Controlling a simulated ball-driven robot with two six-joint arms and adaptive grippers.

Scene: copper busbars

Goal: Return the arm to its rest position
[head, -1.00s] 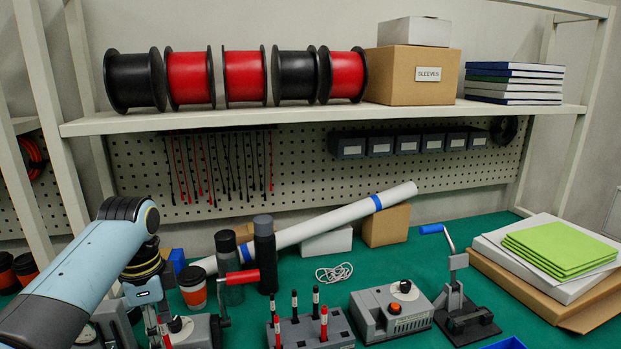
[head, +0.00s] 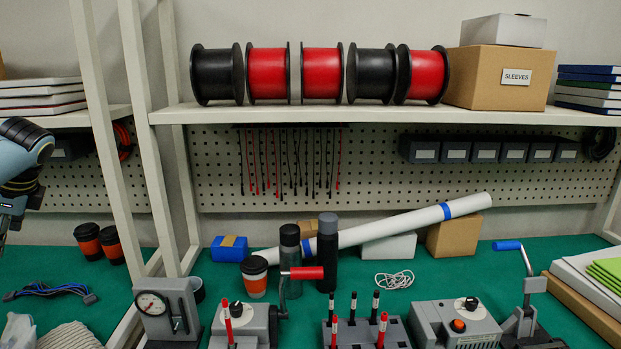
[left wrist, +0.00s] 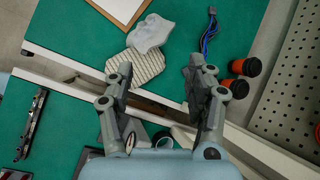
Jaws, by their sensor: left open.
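In the head view my left arm (head: 18,175) is at the far left edge, raised above the bench. Its gripper is largely out of that view. In the left wrist view my left gripper (left wrist: 160,75) has its two fingers spread apart with nothing between them. My right gripper is not in view.
Below stand a gauge unit (head: 168,312), a crank tool (head: 240,325), a rack of red and black pens (head: 366,335) and a grey box (head: 455,325). A shelf post (head: 150,140) rises beside my arm.

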